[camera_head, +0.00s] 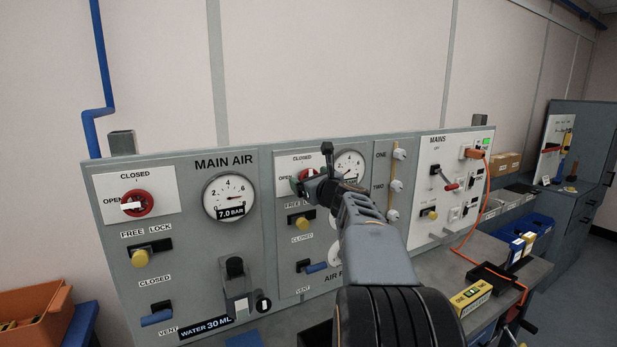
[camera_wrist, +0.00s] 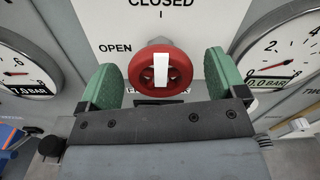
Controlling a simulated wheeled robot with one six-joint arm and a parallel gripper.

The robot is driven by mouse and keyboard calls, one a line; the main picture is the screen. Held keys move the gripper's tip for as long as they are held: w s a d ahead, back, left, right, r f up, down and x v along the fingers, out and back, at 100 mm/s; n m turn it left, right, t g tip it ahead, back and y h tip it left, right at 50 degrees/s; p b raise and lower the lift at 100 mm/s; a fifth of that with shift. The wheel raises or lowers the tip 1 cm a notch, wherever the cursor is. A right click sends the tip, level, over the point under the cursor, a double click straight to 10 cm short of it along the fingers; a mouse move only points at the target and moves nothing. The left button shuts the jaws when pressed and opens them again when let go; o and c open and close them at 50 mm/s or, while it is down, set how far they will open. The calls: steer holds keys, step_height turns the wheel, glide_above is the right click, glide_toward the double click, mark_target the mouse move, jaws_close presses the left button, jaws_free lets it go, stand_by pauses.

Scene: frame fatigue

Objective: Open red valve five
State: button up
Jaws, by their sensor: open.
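A red round valve wheel (camera_wrist: 162,67) with a white pointer bar sits on a white plate (camera_wrist: 185,18) marked CLOSED above and OPEN at left. The bar is upright, toward CLOSED. No number five is readable. My gripper (camera_wrist: 160,77) is open, its green fingers on the left and right sides of the wheel; I cannot tell whether they touch it. In the head view my gripper (camera_head: 312,178) is at the middle panel and partly hides this wheel (camera_head: 309,174). Another red valve (camera_head: 135,203) on the MAIN AIR panel has its white bar toward OPEN.
The left gauge (camera_head: 230,197) reads 7.0 bar; the gauge right of the wheel (camera_wrist: 280,55) reads 0.0 bar. Yellow knobs and blue levers stick out below. An orange cable (camera_head: 484,222) hangs from the MAINS panel (camera_head: 450,190). A yellow box (camera_head: 471,297) stands on the bench.

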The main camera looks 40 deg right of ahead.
steer(key=shift+w, duration=0.6)
steer(key=shift+d, duration=0.1)
steer(key=c, duration=0.9)
